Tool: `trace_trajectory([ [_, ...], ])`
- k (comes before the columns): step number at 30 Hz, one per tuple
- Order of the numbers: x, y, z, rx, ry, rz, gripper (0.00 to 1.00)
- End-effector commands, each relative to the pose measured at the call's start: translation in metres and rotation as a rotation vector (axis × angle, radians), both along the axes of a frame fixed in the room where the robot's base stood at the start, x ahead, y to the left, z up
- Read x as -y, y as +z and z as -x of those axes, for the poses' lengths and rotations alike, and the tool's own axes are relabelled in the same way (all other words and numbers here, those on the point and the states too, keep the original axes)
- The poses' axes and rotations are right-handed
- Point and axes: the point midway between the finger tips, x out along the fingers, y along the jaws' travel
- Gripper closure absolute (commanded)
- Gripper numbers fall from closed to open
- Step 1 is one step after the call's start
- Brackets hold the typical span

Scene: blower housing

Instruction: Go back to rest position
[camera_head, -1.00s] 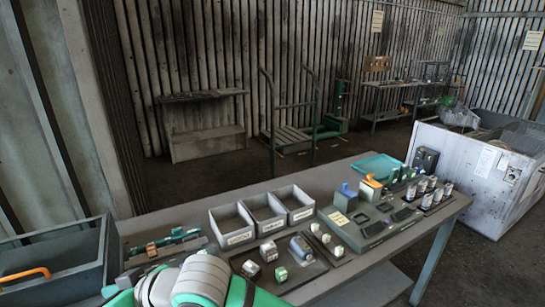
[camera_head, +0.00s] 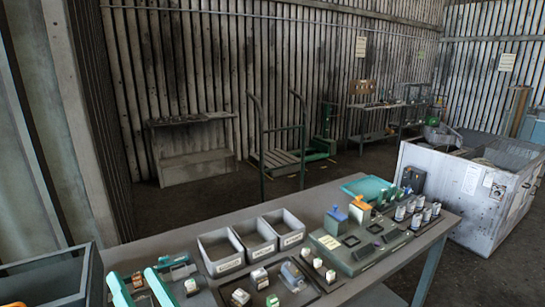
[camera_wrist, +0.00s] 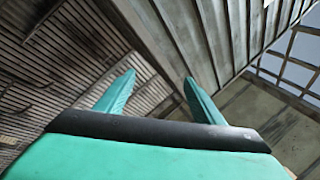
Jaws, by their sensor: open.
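My gripper (camera_head: 132,277) shows at the lower left of the head view, its two teal fingers apart with nothing held between them. In the wrist view my gripper (camera_wrist: 159,78) is also open and empty, and it points up at the corrugated walls and roof. The grey workbench (camera_head: 190,238) runs across the lower part of the head view. My gripper appears in front of its left end. The height above the bench cannot be told.
Three grey bins (camera_head: 256,240) stand mid-bench. A tray of small parts (camera_head: 318,284) lies before them, with a green-grey fixture (camera_head: 352,262) to the right. A dark crate (camera_head: 60,285) is at far left. A white cabinet (camera_head: 445,190) stands beyond the bench's right end.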

Motion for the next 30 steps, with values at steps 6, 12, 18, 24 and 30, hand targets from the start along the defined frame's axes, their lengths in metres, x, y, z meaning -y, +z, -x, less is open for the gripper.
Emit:
trace_trajectory([
  [6,0.042,-0.053,-0.009,-0.081,-0.194,-0.057,0.38],
  [12,0.082,-0.109,-0.002,-0.152,-0.373,-0.051,0.38],
  [18,0.122,-0.170,0.022,-0.219,-0.541,0.012,0.38],
  [24,0.159,-0.228,0.061,-0.276,-0.688,0.125,0.38],
  [30,0.194,-0.275,0.112,-0.314,-0.804,0.286,0.38],
])
